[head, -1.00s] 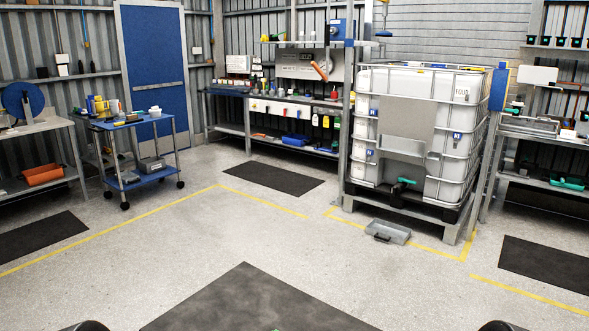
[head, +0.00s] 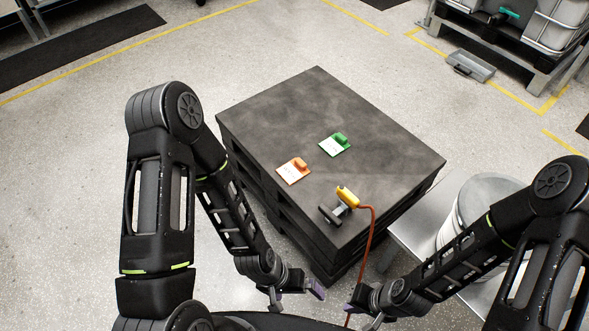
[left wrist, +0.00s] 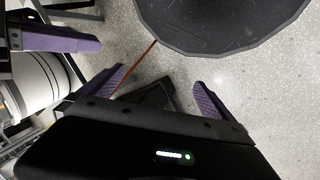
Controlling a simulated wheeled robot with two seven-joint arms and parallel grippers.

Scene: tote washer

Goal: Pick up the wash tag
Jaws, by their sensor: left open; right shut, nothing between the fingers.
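Two tags lie flat on a dark stacked platform (head: 275,110): an orange-and-white tag (head: 294,171) and a green-and-white tag (head: 335,144). Their print is too small to read, so I cannot tell which is the wash tag. My left gripper (head: 297,294) is open and empty, in front of the platform's near side and apart from both tags. It also shows in the left wrist view (left wrist: 160,92), with purple fingers spread over the floor. My right gripper (head: 352,306) is shut and empty, just right of the left one. Neither tag shows clearly in the left wrist view.
A yellow-handled tool (head: 347,197) with a red cord (head: 370,235) lies on the platform's near corner, the cord hanging down past my right gripper. A metal bench with a pale drum (head: 480,205) stands right of the platform. A grey tray (head: 470,67) lies on the floor behind.

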